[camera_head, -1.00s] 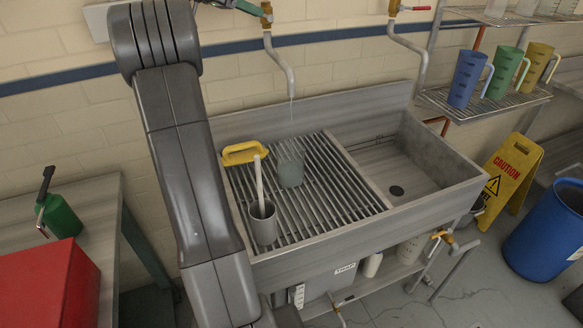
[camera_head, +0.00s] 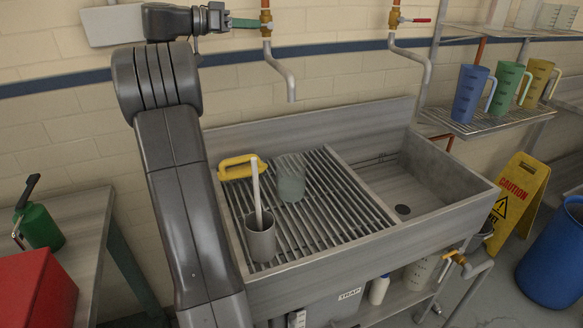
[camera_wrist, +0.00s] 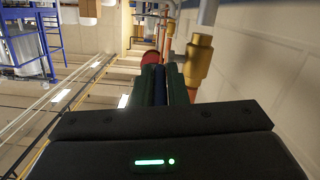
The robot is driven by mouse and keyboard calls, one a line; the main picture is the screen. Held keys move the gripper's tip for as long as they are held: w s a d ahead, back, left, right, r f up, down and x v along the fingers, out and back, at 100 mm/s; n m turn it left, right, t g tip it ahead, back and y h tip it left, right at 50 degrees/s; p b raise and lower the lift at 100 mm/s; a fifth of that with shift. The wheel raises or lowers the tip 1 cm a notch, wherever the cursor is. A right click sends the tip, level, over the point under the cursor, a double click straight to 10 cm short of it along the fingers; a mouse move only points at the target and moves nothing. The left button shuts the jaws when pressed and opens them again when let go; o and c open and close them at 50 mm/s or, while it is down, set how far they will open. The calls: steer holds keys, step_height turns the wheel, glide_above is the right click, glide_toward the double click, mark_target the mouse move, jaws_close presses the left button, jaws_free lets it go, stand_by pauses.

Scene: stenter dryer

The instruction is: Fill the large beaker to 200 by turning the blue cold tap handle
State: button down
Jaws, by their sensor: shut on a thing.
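The large clear beaker (camera_head: 291,186) stands on the slatted drainboard, below the left spout (camera_head: 291,88). Its lower part looks grey with water, but its marks are too small to read. No stream shows from the spout. My gripper (camera_head: 246,22) reaches in from the left beside the left brass tap (camera_head: 266,18). In the wrist view its green fingers (camera_wrist: 161,78) are shut on the dark blue tap handle (camera_wrist: 160,90), in front of the brass valve (camera_wrist: 198,60). In the head view the fingers mostly hide the handle.
A second tap with a red handle (camera_head: 421,20) is to the right, above the empty basin (camera_head: 405,190). Coloured jugs (camera_head: 470,92) stand on a rack.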

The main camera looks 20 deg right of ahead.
steer(key=f+b, duration=0.1)
steer(key=b, duration=0.1)
steer(key=shift+f+h+b, duration=0.1)
steer(key=shift+h+b, duration=0.25)
steer(key=shift+h, duration=0.05)
steer(key=shift+h+b, duration=0.4)
steer(key=shift+b, duration=0.3)
steer(key=c, duration=1.4)
jaws_free()
steer(key=shift+c, duration=0.2)
